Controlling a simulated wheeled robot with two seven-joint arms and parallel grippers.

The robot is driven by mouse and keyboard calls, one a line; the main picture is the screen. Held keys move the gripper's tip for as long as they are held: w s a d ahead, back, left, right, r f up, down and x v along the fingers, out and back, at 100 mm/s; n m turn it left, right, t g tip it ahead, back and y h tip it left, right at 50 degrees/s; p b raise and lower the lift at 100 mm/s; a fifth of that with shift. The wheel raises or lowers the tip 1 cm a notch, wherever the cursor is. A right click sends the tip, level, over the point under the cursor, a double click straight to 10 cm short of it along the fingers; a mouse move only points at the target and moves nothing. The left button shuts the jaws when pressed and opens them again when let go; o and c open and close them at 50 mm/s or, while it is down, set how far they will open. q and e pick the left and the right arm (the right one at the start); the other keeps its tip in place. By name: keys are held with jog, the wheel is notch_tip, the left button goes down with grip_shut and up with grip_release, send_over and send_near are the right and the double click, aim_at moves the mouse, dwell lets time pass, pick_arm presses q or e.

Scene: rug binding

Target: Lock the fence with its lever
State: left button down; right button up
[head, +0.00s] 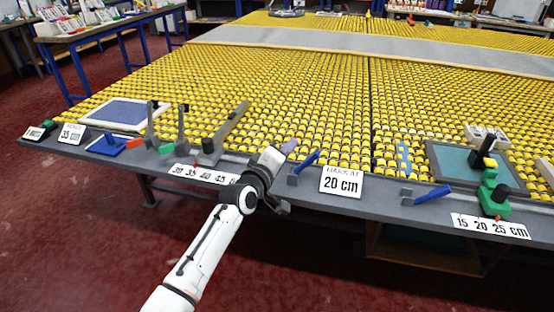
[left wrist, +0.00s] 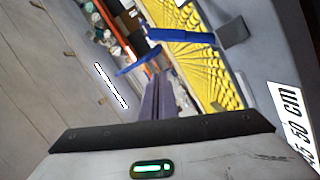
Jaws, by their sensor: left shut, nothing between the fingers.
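The fence (head: 232,126) is a long grey bar lying slantwise on the yellow roller table, with a dark knob (head: 208,145) at its near end. It stands behind the scale strip (head: 188,173) with centimetre marks. A blue lever (head: 307,159) on a small grey block (head: 293,179) stands to the right, tilted up; a blue bar on a grey block also shows in the left wrist view (left wrist: 180,35). My left gripper (head: 288,148) is shut and empty, just left of this lever and apparently apart from it. Its closed fingers also show in the left wrist view (left wrist: 158,97). My right gripper is out of view.
A card reading 20 cm (head: 341,183) stands right of the lever. A second blue lever (head: 433,193) and a green device (head: 493,200) are further right. A card reading 35 cm (head: 72,133) stands at left. Yellow rollers (head: 300,90) cover the table behind.

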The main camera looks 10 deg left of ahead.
pick_arm(q)
jog(key=f+v, duration=0.1)
jog(key=v, duration=0.8)
jog(key=shift+s+r+p, duration=0.3)
jog(key=shift+s+r, duration=0.05)
jog(key=shift+r, duration=0.2)
jog(key=shift+d, duration=0.1)
